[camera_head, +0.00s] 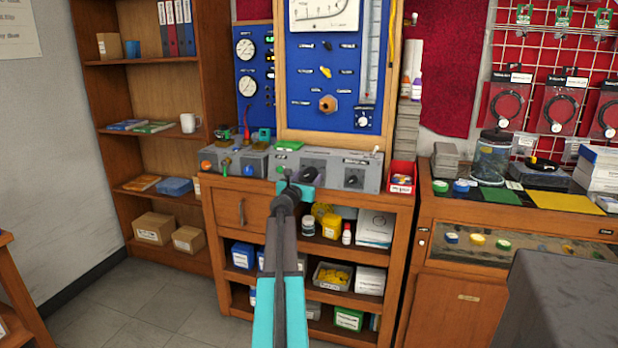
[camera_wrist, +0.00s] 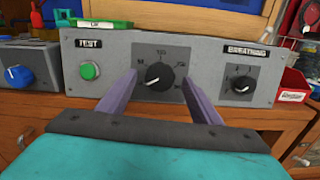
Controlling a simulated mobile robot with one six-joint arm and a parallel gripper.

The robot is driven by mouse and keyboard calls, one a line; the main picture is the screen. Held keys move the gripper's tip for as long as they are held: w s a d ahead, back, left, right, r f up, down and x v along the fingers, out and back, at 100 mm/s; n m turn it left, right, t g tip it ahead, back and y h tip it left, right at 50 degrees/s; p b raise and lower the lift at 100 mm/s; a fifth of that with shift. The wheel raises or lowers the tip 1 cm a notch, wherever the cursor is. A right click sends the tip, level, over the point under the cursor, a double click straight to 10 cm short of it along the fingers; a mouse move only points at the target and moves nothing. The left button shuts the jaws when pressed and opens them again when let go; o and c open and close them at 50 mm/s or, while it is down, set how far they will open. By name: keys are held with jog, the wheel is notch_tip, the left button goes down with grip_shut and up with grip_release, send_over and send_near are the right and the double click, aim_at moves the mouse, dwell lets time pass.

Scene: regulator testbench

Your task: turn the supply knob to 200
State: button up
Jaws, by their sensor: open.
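The knob in the middle of the grey panel (camera_wrist: 215,55) is black and round, with a numbered dial around it. This middle knob (camera_wrist: 159,75) shows between my fingers in the wrist view. A pale pointer mark seems to lie toward its lower left; its exact reading is too small to tell. No supply label is readable above it. My gripper (camera_wrist: 160,82) is open, with one purple finger on each side of the knob. I cannot tell whether the fingers touch it. In the head view, my gripper (camera_head: 293,190) is in front of the panel and partly covers it.
A green TEST button (camera_wrist: 89,71) is left of the middle knob, and a BREATHING knob (camera_wrist: 242,84) is right of it. A blue knob (camera_wrist: 18,76) sits on a box farther left. A red bin (camera_head: 402,178) stands right of the panel.

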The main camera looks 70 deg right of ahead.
jog(key=shift+d, duration=0.85)
jog(key=shift+c, duration=0.6)
jog(key=c, duration=1)
jog(key=shift+o, duration=0.2)
